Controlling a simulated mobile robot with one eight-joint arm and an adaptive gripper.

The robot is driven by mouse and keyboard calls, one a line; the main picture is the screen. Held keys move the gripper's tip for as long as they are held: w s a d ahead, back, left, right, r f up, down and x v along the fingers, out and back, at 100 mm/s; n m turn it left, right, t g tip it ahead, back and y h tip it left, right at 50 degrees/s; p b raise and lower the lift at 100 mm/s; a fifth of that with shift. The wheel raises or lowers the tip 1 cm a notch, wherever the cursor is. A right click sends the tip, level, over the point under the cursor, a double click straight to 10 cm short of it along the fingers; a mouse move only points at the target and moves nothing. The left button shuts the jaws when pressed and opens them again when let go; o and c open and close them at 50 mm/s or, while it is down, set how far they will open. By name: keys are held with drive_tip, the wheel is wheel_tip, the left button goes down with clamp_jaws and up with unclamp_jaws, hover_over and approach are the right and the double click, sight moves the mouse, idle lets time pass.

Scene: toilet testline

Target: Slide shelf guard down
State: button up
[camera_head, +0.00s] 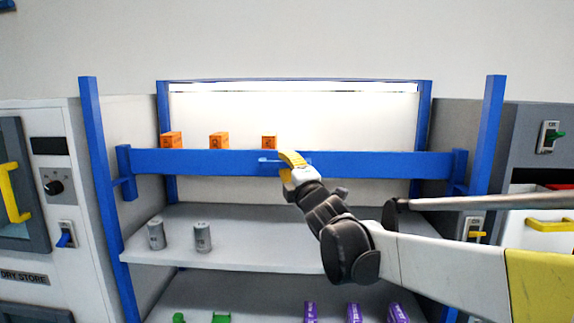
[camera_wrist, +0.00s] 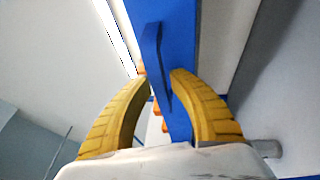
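The shelf guard (camera_head: 380,164) is a blue bar running level across the front of the rack, at the height of the upper shelf. A small blue handle (camera_head: 268,160) sticks out near its middle. In the wrist view, the guard (camera_wrist: 178,35) fills the top middle and the handle (camera_wrist: 152,50) stands out from it. My gripper (camera_head: 288,158) is at the handle. Its yellow fingers (camera_wrist: 159,76) are apart, with the lower part of the handle between them in the picture. I cannot tell whether they touch it.
Orange boxes (camera_head: 219,140) stand behind the guard. Two grey cans (camera_head: 202,237) stand on the shelf below (camera_head: 270,255), and purple boxes (camera_head: 354,313) and green items lie lower. Blue posts (camera_head: 105,200) flank the rack. Cabinets (camera_head: 40,130) stand on both sides.

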clamp_jaws()
wheel_tip(320, 180, down, 6)
drive_tip(key=b, duration=0.5)
drive_tip(key=shift+f, duration=0.15)
drive_tip(key=shift+o, duration=2.2)
unclamp_jaws()
